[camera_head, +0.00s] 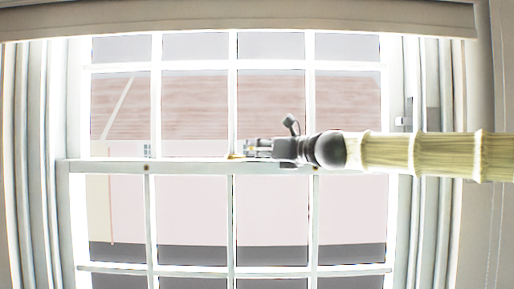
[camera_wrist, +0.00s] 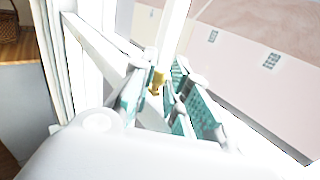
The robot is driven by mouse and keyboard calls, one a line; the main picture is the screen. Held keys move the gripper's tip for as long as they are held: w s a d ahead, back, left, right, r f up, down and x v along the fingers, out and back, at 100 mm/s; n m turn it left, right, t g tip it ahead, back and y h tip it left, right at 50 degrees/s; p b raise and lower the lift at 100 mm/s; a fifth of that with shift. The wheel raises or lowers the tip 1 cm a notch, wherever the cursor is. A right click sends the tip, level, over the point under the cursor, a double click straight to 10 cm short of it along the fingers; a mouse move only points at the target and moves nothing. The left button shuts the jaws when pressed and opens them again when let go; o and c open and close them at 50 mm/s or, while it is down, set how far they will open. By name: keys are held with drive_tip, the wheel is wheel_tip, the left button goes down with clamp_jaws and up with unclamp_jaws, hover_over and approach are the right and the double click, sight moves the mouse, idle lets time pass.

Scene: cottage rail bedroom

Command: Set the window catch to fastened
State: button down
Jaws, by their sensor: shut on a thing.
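The window catch is a small brass piece (camera_wrist: 158,79) on the meeting rail of the sash window (camera_head: 110,167). In the head view only a bit of brass (camera_head: 233,156) shows at the rail's middle, just left of my fingertips. My gripper (camera_head: 247,147) reaches in from the right, level with the top of the rail. In the wrist view my gripper's (camera_wrist: 157,94) teal-padded fingers stand on both sides of the brass piece, shut on it. The fingers hide part of the catch, and I cannot tell its exact turn.
White vertical glazing bars (camera_head: 232,110) rise behind the catch, close to my fingers. A blind or pelmet (camera_head: 240,22) spans the top. Pale curtains (camera_head: 30,170) hang at the sides. A wicker basket (camera_wrist: 8,27) stands on a wooden surface at the wrist view's left.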

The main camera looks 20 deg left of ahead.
drive_tip(key=shift+w+r+n+g+y+p, duration=0.1)
drive_tip(key=shift+w+n+g+y+p, duration=0.5)
drive_tip(key=shift+n+g+p, duration=0.55)
drive_tip(key=shift+m, duration=0.25)
drive_tip(key=c, duration=1.4)
unclamp_jaws()
drive_tip(key=shift+a, duration=0.1)
drive_tip(key=v, duration=1.2)
drive_tip(key=shift+w, duration=0.15)
